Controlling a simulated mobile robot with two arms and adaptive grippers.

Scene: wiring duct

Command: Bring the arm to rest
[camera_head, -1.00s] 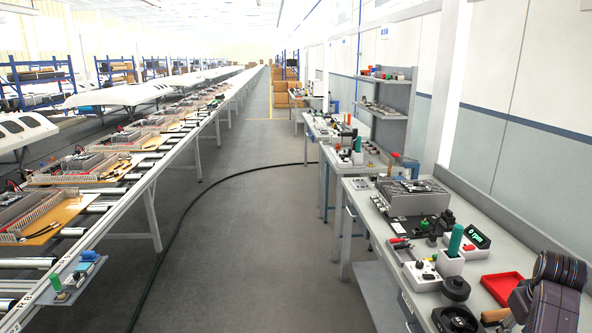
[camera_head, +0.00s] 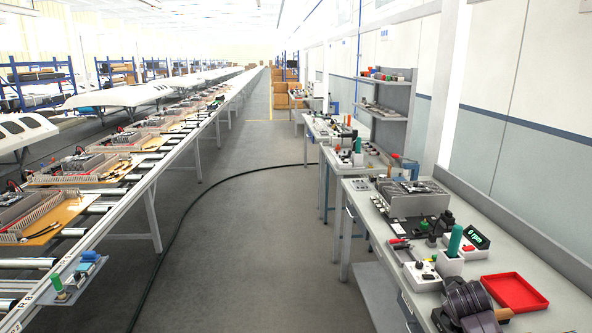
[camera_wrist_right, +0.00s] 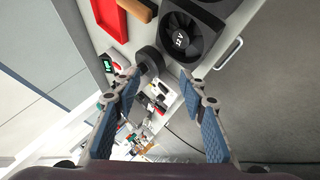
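My right arm (camera_head: 468,304) shows at the bottom right of the head view, over the near end of the workbench; its fingers cannot be made out there. In the right wrist view my right gripper (camera_wrist_right: 160,84) has its two blue-padded fingers spread wide apart, with nothing between them. A black fan (camera_wrist_right: 183,38) lies on the bench beyond the fingertips, and a dark round piece (camera_wrist_right: 150,60) is beside it. My left gripper is not in the head view.
The workbench (camera_head: 560,300) carries a red tray (camera_head: 515,292), an rpm display (camera_head: 477,237), a green-topped holder (camera_head: 453,250) and a grey box (camera_head: 414,202). A conveyor (camera_head: 150,180) runs along the left. The aisle floor (camera_head: 250,230) between is clear apart from a black cable.

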